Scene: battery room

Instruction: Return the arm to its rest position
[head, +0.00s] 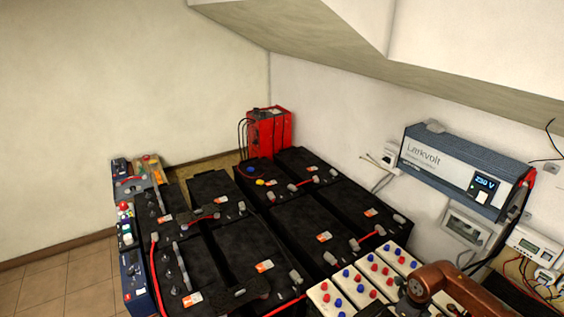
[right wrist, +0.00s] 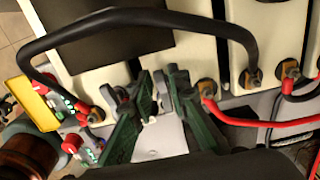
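My right gripper (right wrist: 163,80), with green-sided fingers, shows in the right wrist view. Its fingers stand apart with a narrow gap, and I see nothing held between them. Behind the fingers are pale battery cases with terminals; whether the fingers touch any is hard to tell. In the head view a brown-orange arm link (head: 440,275) of mine comes in at the bottom right; its gripper is out of that view.
Black batteries (head: 245,245) fill the middle. A red unit (head: 270,130) stands behind them. White cells with red and blue caps (head: 355,285) are near my arm link. A Larkvolt inverter (head: 450,165) hangs on the wall. A black cable (right wrist: 110,18) and red cables (right wrist: 235,120) run close to the right gripper.

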